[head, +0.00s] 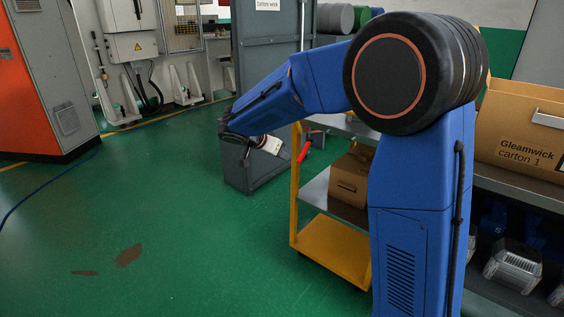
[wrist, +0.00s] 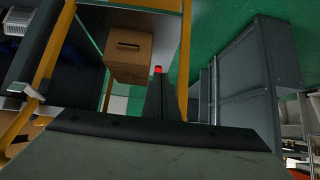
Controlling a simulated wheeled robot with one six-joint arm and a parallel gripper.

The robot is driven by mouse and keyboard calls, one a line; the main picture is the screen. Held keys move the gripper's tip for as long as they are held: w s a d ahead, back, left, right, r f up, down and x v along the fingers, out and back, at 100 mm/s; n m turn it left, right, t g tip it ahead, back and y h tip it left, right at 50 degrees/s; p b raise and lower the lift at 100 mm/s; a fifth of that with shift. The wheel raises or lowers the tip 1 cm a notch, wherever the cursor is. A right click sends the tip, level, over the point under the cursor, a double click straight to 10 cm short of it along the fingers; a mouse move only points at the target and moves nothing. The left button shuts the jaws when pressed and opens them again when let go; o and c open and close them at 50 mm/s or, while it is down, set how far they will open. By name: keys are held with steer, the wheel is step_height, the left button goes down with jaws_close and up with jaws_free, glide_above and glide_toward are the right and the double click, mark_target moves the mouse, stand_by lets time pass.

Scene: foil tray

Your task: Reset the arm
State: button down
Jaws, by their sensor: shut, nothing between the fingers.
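My blue arm (head: 420,170) is bent over at the top in the head view, with its forearm reaching out to the left and its wrist hanging near the yellow-framed trolley (head: 295,190). My gripper (wrist: 158,76) shows in the wrist view as a dark, narrow pair of fingers pressed together, with nothing held. A small red piece (wrist: 158,69) shows at the fingertips; I cannot tell if it belongs to them or lies beyond. In the head view the fingers are small and hard to make out.
A brown carton (head: 350,178) sits on the trolley's shelf, and it also shows in the wrist view (wrist: 129,55). Another carton (head: 520,130), marked Gleamwick carton 1, stands at right. A grey cabinet (head: 262,60) stands behind the wrist.

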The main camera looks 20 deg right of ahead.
steer(key=shift+s+a+r, duration=0.25)
steer(key=shift+a, duration=0.1)
steer(key=s+d+r+n+g+y, duration=0.15)
steer(key=s+d, duration=0.25)
steer(key=s, duration=0.7)
steer(key=s+d+r+n+g+y, duration=0.1)
steer(key=s+d+n+y, duration=0.3)
steer(key=s, duration=0.7)
steer(key=s+f+n+t+y, duration=0.1)
steer(key=s+f+n, duration=0.1)
steer(key=s, duration=0.8)
steer(key=s+a+f+n+y, duration=0.1)
steer(key=s+f+n, duration=0.1)
steer(key=s, duration=0.9)
steer(key=shift+s+a+f+n+t, duration=0.25)
steer(key=shift+f+n+t, duration=0.15)
steer(key=shift+n, duration=0.35)
